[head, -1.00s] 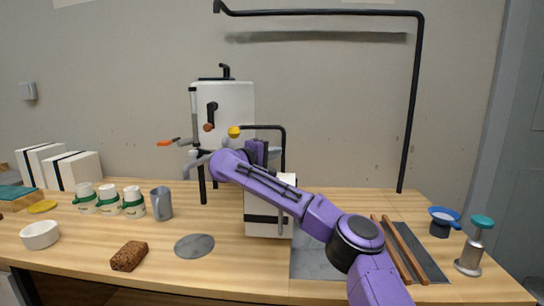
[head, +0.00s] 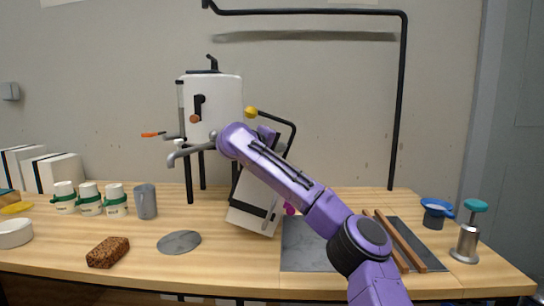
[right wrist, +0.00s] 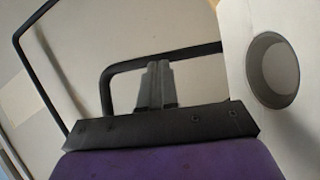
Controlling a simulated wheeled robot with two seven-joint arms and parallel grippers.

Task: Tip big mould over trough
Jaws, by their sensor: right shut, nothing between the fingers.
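The big mould (head: 247,217), a white block with a dark band, leans to the right on the table, its lower left corner higher than its right. A bent black bar with a yellow knob (head: 250,112) rises from it. My right gripper (head: 268,134) is shut and empty near this bar, partly hidden by my purple arm. In the right wrist view its fingers (right wrist: 155,85) overlap the black bar (right wrist: 200,54); contact is unclear. A white face with a round hole (right wrist: 274,70) shows at right. A dark tray (head: 424,256) with two wooden bars, seemingly the trough, lies right. My left gripper is out of view.
A grey slab (head: 306,250) lies between mould and tray. A white tank (head: 222,100) on legs stands behind left. A mug (head: 146,202), cups, a brown sponge (head: 108,252) and a grey disc (head: 179,242) lie left.

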